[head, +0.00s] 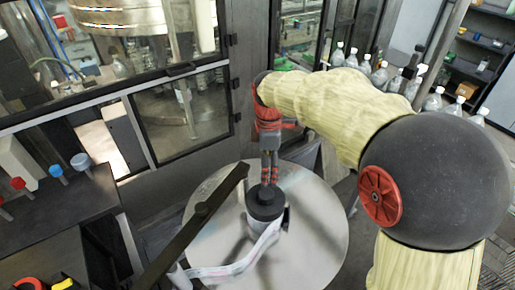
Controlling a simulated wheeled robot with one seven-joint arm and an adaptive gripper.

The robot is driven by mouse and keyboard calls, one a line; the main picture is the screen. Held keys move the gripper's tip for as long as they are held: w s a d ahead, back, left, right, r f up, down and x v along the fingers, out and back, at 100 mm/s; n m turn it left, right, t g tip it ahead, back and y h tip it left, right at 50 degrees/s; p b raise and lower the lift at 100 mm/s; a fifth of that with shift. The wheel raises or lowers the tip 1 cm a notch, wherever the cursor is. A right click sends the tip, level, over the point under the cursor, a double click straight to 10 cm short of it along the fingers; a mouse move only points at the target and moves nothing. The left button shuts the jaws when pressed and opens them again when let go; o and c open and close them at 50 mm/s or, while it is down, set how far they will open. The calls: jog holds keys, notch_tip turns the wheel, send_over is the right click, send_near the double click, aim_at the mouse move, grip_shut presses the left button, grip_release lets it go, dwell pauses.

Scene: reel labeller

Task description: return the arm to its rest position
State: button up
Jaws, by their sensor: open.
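My arm, in a pale yellow sleeve with a large dark joint, comes in from the right in the head view and bends down over a round metal table. My gripper (269,175) points downward with red and dark fingers. It is directly above a dark round hub (266,203) at the middle of the table. The fingertips are close to the top of the hub; I cannot tell whether they touch it. I see nothing held between the fingers.
The round metal table (315,235) has a dark bar (205,210) across its left side and a pale label strip (238,268) at its front. Several bottles (380,75) stand in a row behind my arm. A dark counter (50,215) with knobs is left. Framed glass doors (185,115) stand behind.

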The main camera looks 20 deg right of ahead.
jog(key=s+f+m+t+b, duration=0.5)
jog(key=s+f+m+b, duration=1)
jog(key=s+b, duration=0.7)
notch_tip(320, 180, down, 3)
jog(key=b, duration=0.3)
jog(key=shift+r+m+t, duration=0.15)
jog(key=shift+m+t, duration=0.15)
dwell(0.4)
